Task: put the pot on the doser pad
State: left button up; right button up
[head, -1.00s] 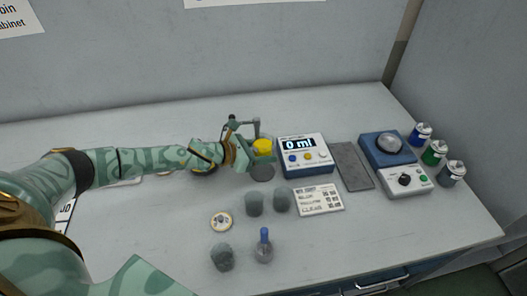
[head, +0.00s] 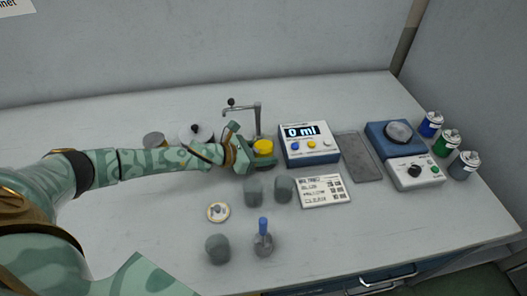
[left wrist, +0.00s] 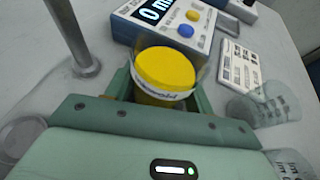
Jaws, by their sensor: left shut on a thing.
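The pot (head: 263,148) is a clear-walled cup with yellow contents or a yellow top. It also shows in the left wrist view (left wrist: 165,72), upright with a white label band. My left gripper (head: 257,158) is shut on it, with a finger on each side in the left wrist view (left wrist: 158,95). The doser (head: 309,144) is a blue and white box reading 0 ml, just right of the pot. Its grey spout stand (head: 257,120) rises behind the pot. The doser pad is hidden, and I cannot tell whether the pot touches it. My right gripper is out of view.
Two grey cups (head: 253,191) (head: 284,189) stand close in front of the pot. A label card (head: 323,190) lies right of them. A blue-stoppered flask (head: 263,240) and another cup (head: 217,248) stand nearer. A stirrer-like device (head: 402,150) and cans (head: 448,143) are at right.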

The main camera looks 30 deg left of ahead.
pick_arm(q)
jog(key=shift+f+b, duration=0.3)
jog(key=shift+f, duration=0.1)
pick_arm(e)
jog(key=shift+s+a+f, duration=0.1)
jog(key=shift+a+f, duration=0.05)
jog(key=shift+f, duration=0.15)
pick_arm(q)
jog(key=o, duration=1.6)
notch_tip(320, 180, up, 6)
jog(key=p, duration=0.5)
jog(key=shift+r+p, duration=2.15)
jog(key=shift+r, duration=0.35)
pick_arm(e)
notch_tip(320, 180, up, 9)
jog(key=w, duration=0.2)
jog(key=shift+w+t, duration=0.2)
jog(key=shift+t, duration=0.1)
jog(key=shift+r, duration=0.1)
